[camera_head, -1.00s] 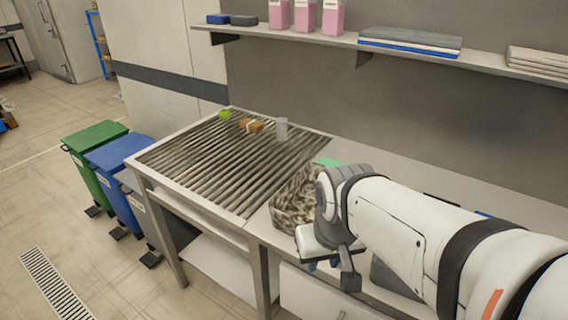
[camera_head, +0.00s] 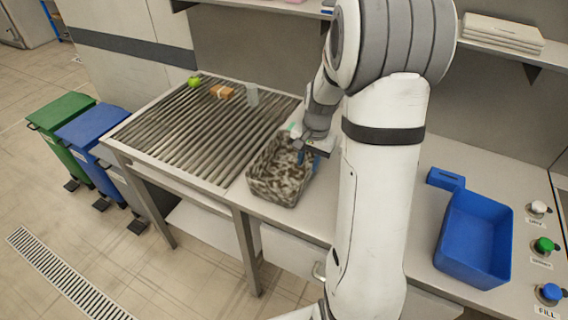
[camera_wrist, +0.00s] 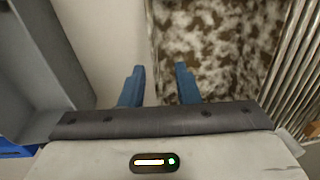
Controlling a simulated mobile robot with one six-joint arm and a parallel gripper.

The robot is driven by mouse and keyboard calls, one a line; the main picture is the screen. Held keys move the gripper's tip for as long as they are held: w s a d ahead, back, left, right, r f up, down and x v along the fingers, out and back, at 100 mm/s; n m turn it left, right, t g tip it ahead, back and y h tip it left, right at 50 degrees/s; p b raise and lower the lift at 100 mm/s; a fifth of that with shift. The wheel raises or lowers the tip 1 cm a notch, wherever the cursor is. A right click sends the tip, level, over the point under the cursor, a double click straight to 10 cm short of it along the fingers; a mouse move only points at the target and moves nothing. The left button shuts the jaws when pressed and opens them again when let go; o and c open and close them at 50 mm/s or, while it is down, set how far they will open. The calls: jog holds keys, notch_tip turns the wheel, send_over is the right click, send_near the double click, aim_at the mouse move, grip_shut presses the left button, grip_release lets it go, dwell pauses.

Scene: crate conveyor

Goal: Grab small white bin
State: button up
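A small bin with mottled brown and off-white sides (camera_head: 284,192) stands at the right end of the roller table; no plain white bin shows. My gripper (camera_head: 311,158) is at its right side in the head view. In the wrist view my gripper (camera_wrist: 159,84) has its two blue fingers wide apart. The mottled bin's edge (camera_wrist: 152,35) runs between them, with one finger outside and the other over the bin. I cannot tell whether either finger touches it. The bin's inside is mottled too, so its contents are unclear.
A blue bin (camera_head: 444,246) stands right of my arm, near several push buttons (camera_head: 544,244). A grey container (camera_wrist: 45,60) is left in the wrist view. The roller table (camera_head: 172,140) carries a green item, a brown block and a clear cup. A shelf (camera_head: 500,47) hangs above.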

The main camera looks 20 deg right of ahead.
aim_at(306, 186)
jog(key=f, duration=0.3)
jog(key=f+p, duration=0.1)
jog(key=f, duration=0.3)
jog(key=shift+w+d+f+p, duration=0.2)
jog(key=shift+f+p, duration=0.05)
jog(key=shift+p, duration=0.05)
jog(key=shift+c, duration=0.2)
grip_shut()
